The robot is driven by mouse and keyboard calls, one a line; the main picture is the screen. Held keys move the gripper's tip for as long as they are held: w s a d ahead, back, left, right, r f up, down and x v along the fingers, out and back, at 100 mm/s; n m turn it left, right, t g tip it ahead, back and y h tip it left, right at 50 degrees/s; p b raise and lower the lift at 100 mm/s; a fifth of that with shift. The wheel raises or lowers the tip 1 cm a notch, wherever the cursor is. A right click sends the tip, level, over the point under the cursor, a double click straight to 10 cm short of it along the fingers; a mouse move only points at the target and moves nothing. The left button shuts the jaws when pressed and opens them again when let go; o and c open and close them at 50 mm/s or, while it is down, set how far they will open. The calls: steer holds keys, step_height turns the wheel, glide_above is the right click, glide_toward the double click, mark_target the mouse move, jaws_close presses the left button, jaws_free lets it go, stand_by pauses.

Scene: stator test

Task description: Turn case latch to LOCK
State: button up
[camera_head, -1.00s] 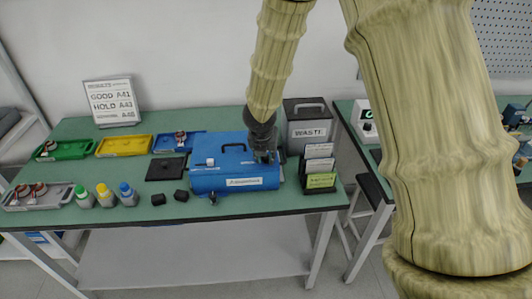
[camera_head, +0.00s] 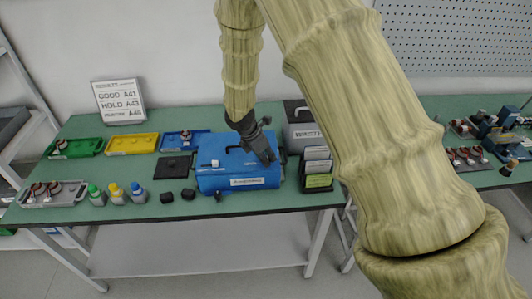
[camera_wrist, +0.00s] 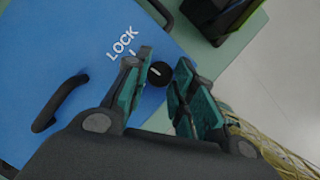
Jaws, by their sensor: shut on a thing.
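The blue case (camera_head: 210,180) lies on the green-topped table, with a dark handle and a white label on its front. In the wrist view its blue lid (camera_wrist: 60,50) carries the white word LOCK and a short mark beside it. The case latch (camera_wrist: 160,73) is a round black knob with a white line, near the lid's edge beside LOCK. My gripper (camera_wrist: 162,88) has its teal fingers on both sides of the knob, shut on it. In the head view my gripper (camera_head: 265,155) is tilted over the case's right part and hides the latch.
A WASTE bin (camera_head: 300,132) and a card rack (camera_head: 318,168) stand close on the right. A black pad (camera_head: 173,167) and small bottles (camera_head: 115,192) are on the left. Green and yellow trays (camera_head: 130,143) lie behind. The lid's dark handle (camera_wrist: 60,103) is left of my fingers.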

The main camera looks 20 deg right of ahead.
steer(key=shift+m, duration=0.6)
steer(key=o, duration=1)
steer(key=shift+w, duration=0.1)
steer(key=shift+r, duration=0.1)
steer(key=v, duration=1.1)
steer(key=shift+w+a+r, duration=0.1)
steer(key=shift+a+r, duration=0.15)
steer(key=shift+r, duration=0.1)
